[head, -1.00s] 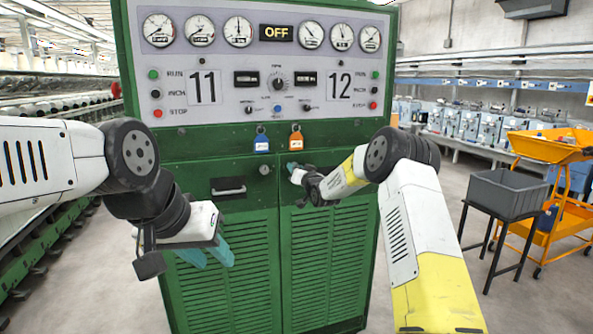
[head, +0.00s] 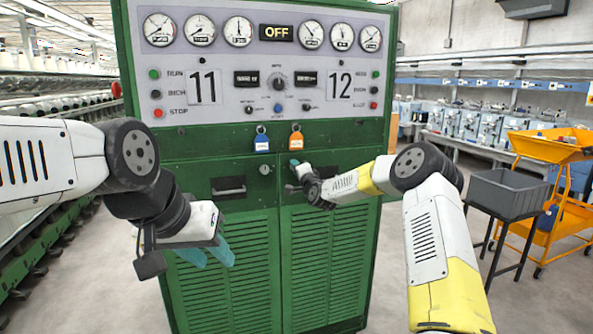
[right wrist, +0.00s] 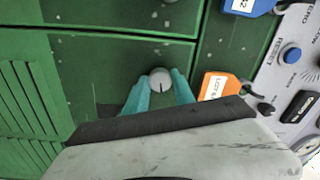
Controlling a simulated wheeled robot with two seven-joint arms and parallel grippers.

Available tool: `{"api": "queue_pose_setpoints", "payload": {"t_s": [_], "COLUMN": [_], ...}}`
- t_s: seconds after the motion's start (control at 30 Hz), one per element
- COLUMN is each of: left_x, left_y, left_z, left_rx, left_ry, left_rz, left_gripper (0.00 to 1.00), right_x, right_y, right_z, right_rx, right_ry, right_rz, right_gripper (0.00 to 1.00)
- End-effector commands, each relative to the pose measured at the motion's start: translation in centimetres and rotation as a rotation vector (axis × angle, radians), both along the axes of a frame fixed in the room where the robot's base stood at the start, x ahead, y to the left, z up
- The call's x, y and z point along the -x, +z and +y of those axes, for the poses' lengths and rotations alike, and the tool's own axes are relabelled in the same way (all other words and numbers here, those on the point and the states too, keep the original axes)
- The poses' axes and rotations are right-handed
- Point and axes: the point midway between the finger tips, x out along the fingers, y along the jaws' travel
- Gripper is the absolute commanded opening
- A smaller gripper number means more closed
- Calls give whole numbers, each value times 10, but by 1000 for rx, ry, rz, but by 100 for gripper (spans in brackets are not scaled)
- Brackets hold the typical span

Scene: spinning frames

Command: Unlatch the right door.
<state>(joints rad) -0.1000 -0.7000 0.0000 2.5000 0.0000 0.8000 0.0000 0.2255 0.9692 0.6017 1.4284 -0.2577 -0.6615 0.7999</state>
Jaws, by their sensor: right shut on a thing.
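The right door (head: 325,262) is the right half of the green cabinet front, with a louvred panel, and looks closed. Its latch is a round silver knob (right wrist: 160,80) in the right wrist view, with a small dark mark on its face. My right gripper (head: 295,170) is at the door's upper left corner, below the orange tag. In the right wrist view its teal fingers (right wrist: 159,90) are shut on the knob, one on each side. In the head view the gripper hides this knob. My left gripper (head: 208,256) hangs open and empty before the left door (head: 225,275).
The left door has its own round knob (head: 264,169) and a recessed handle (head: 229,188). A blue tag (head: 261,141) and an orange tag (head: 296,138) hang above the doors. A grey bin (head: 507,192) and an orange cart (head: 550,150) stand right.

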Motion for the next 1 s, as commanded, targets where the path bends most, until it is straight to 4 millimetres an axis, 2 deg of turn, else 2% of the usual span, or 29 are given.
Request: {"api": "queue_pose_setpoints", "payload": {"t_s": [0.4, 0.93, 0.97, 1.0], "left_x": [0, 0, 0, 0], "left_y": [0, 0, 0, 0], "left_z": [0, 0, 0, 0], "left_rx": [0, 0, 0, 0], "left_ry": [0, 0, 0, 0], "left_rz": [0, 0, 0, 0], "left_gripper": [36, 36, 36, 36], "right_x": [0, 0, 0, 0], "right_y": [-1, -1, -1, -1], "right_z": [0, 0, 0, 0], "right_rx": [-162, -181, -180, -180], "right_ry": [-1, 0, 0, 0], "right_rz": [54, 61, 60, 60], "right_gripper": [0, 0, 36, 44]}}
